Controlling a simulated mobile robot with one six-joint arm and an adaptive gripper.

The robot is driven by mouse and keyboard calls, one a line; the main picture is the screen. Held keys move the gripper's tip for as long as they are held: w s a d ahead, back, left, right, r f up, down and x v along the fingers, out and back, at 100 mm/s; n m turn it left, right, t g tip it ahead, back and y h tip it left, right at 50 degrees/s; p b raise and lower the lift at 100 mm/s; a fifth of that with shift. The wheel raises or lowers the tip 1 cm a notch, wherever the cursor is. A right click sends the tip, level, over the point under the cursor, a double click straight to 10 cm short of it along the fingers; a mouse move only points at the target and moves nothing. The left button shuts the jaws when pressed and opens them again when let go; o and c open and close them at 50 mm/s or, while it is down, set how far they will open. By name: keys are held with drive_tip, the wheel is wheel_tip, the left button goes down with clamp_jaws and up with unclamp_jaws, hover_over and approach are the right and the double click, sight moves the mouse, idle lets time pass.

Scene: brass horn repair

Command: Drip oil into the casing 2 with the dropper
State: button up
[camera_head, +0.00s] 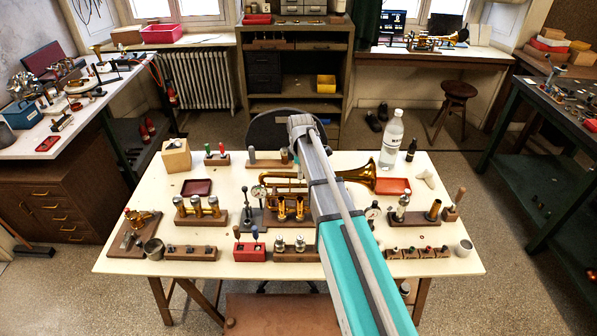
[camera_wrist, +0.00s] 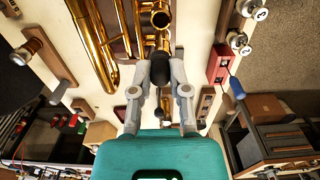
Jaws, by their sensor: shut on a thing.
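The brass horn (camera_head: 350,177) lies on the white table, its bell to the right. Upright brass casings (camera_head: 281,207) stand on a wooden block in front of it, with two open tops showing left of my arm. Any further casing is hidden behind the arm, so I cannot tell which is casing 2. In the wrist view, my gripper (camera_wrist: 160,86) is shut on a dark piece, the dropper's bulb (camera_wrist: 160,68). The dropper's tip is hidden. Brass casings (camera_wrist: 163,42) show just beyond the bulb. In the head view the fingers are hidden.
A red box (camera_head: 250,251) with upright tools stands in front of the casings. Left are a block with brass-and-silver valves (camera_head: 198,207) and a dark red tray (camera_head: 197,187). A clear bottle (camera_head: 392,140) and a small dark bottle (camera_head: 411,150) stand back right.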

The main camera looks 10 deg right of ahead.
drive_tip(key=shift+f, duration=0.15)
drive_tip(key=shift+f+b, duration=1.75)
drive_tip(key=shift+b, duration=0.1)
drive_tip(key=shift+f+b, duration=1.15)
drive_tip(key=shift+b, duration=0.05)
idle(0.6)
idle(2.1)
drive_tip(key=shift+r+p, duration=2.55)
